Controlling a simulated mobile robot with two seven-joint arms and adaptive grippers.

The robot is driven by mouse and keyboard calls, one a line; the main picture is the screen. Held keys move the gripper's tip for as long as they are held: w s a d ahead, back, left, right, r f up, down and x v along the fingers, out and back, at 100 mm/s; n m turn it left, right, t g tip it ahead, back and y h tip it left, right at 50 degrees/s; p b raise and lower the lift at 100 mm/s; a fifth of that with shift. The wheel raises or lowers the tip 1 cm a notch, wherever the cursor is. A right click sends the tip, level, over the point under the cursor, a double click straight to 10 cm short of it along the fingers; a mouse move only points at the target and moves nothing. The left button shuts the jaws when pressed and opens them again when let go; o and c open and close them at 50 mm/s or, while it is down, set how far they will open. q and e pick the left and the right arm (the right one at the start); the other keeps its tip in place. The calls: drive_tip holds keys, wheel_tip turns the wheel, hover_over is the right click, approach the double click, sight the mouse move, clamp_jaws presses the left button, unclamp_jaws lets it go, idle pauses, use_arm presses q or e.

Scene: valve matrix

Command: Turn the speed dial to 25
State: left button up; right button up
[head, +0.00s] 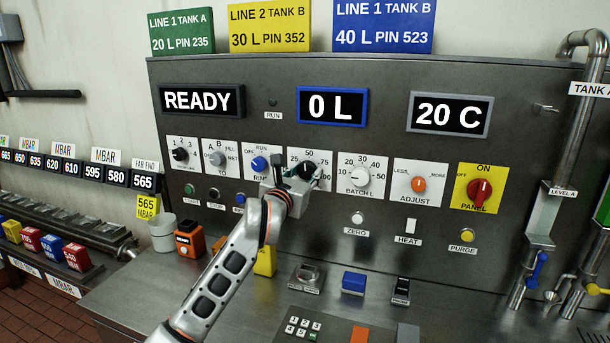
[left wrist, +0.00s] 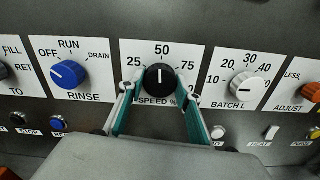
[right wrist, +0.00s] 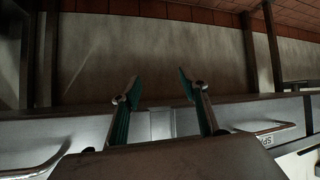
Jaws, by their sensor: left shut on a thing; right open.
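The speed dial (left wrist: 160,77) is a round black knob on a white plate labelled SPEED %, with marks 25, 50 and 75 readable in the left wrist view. Its white pointer line stands upright, towards 50. The dial also shows in the head view (head: 310,170), partly covered by my gripper. My left gripper (left wrist: 160,92) is shut on the dial, one teal-padded finger on each side. It also shows in the head view (head: 293,178). My right gripper (right wrist: 158,88) is open and empty, away from the panel; it is not in the head view.
The blue rinse knob (left wrist: 68,74) is close to the left of the dial, and the grey batch knob (left wrist: 247,85) close to the right. Red panel switch (head: 480,190) is farther right. A keypad (head: 302,326) and a blue block (head: 353,282) sit on the counter below.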

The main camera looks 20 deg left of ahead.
use_arm(q)
drive_tip(key=n+b, duration=0.1)
drive_tip(key=n, duration=0.1)
drive_tip(key=n+b, duration=0.1)
drive_tip(key=n, duration=0.1)
drive_tip(key=shift+d+f+b, duration=0.1)
drive_tip(key=shift+f+b, duration=0.1)
drive_tip(key=shift+b, duration=0.1)
drive_tip(key=n+b, duration=0.3)
drive_tip(key=n, duration=0.2)
drive_tip(key=shift+f+b, duration=0.1)
drive_tip(key=shift+b, duration=0.3)
drive_tip(key=shift+n+b, duration=0.5)
drive_tip(key=shift+n, duration=0.2)
drive_tip(key=shift+r+n, duration=0.25)
drive_tip(key=shift+n, duration=0.05)
drive_tip(key=o, duration=1.1)
